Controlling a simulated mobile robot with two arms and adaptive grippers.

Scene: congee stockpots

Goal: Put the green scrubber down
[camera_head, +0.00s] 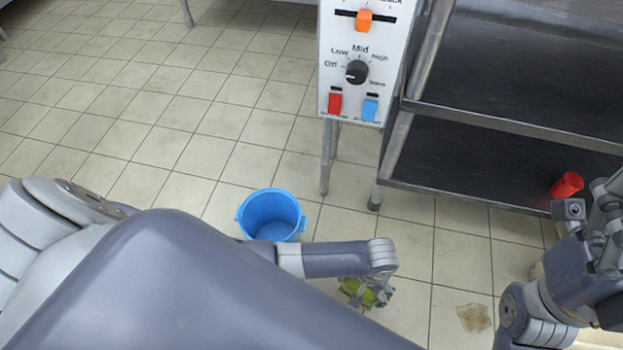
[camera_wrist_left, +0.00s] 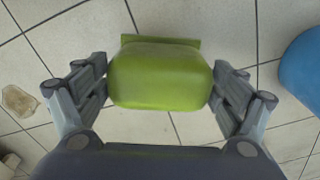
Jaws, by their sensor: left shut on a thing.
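The green scrubber (camera_head: 358,292) is held by my left gripper (camera_head: 368,292) low over the tiled floor, right of the blue bucket. In the left wrist view the scrubber (camera_wrist_left: 160,78) sits between both fingers of the left gripper (camera_wrist_left: 160,92), which is shut on it. Its underside is hidden, and I cannot tell its exact height above the floor. My right gripper (camera_head: 604,222) is partly in view at the right edge. Whether it is open or shut is unclear.
A blue bucket (camera_head: 271,215) stands on the floor and shows in the left wrist view (camera_wrist_left: 303,70). A brown stain (camera_head: 473,317) lies on the tiles. A dark shelf rack (camera_head: 490,165) holds a red cup (camera_head: 566,186). A control panel (camera_head: 358,95) stands beside it. Floor at left is clear.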

